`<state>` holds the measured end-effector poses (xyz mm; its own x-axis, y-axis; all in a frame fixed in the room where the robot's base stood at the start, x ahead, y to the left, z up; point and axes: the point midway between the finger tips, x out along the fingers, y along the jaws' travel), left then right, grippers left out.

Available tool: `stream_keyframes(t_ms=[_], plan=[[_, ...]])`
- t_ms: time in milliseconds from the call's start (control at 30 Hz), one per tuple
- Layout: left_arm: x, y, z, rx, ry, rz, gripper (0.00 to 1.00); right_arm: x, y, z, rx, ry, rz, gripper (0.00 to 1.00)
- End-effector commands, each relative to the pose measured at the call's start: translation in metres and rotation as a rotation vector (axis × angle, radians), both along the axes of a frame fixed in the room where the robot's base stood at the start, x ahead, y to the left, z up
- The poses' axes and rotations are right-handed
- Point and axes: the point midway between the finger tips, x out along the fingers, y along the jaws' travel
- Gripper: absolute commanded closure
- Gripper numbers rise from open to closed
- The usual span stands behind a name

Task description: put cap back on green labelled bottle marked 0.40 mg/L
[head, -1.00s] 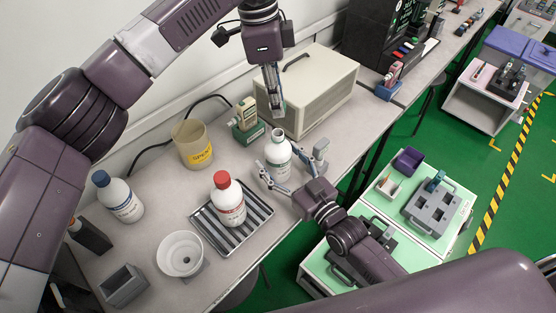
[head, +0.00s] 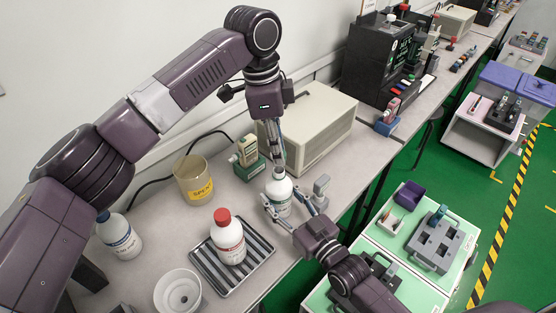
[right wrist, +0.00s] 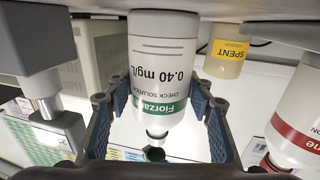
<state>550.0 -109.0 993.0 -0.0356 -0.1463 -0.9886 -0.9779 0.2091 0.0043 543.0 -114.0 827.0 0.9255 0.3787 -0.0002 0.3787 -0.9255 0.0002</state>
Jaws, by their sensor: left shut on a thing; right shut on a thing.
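The white bottle with the green label (head: 276,190) stands upright on the bench in the head view. Its label reads 0.40 mg/L in the right wrist view (right wrist: 163,75), where it appears upside down. My right gripper (head: 281,197) is shut around the bottle's body from the front; its fingers flank the bottle in the right wrist view (right wrist: 158,108). My left gripper (head: 278,164) points down over the bottle's mouth, shut on a small dark green cap (head: 279,172). The cap is at or just above the neck; I cannot tell whether it touches. The fingers partly hide it.
A red-capped bottle (head: 229,240) stands on a striped tray (head: 262,247). A SPENT beaker (head: 191,180), a handheld tester (head: 247,152) and a beige case (head: 318,122) stand behind. A grey stand (head: 321,188) is close right of the bottle. A blue-capped bottle (head: 120,238) is at left.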

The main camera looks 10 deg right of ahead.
Motion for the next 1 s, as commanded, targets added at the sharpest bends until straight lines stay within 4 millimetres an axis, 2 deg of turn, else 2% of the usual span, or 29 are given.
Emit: stream_keyframes(t_ms=[133, 667, 1000], plan=[[-0.001, 0.000, -0.016, 0.000, 0.000, -0.001, 0.84, 0.000, 0.000, 0.000, 0.000, 0.000, 0.000, 0.95], [0.000, 0.000, -0.018, 0.000, -0.001, -0.001, 0.84, 0.000, 0.000, 0.000, 0.000, 0.000, 0.000, 0.95], [0.000, 0.000, -0.034, -0.001, -0.001, -0.002, 0.84, 0.000, 0.000, 0.000, 0.000, 0.000, 0.000, 0.95]])
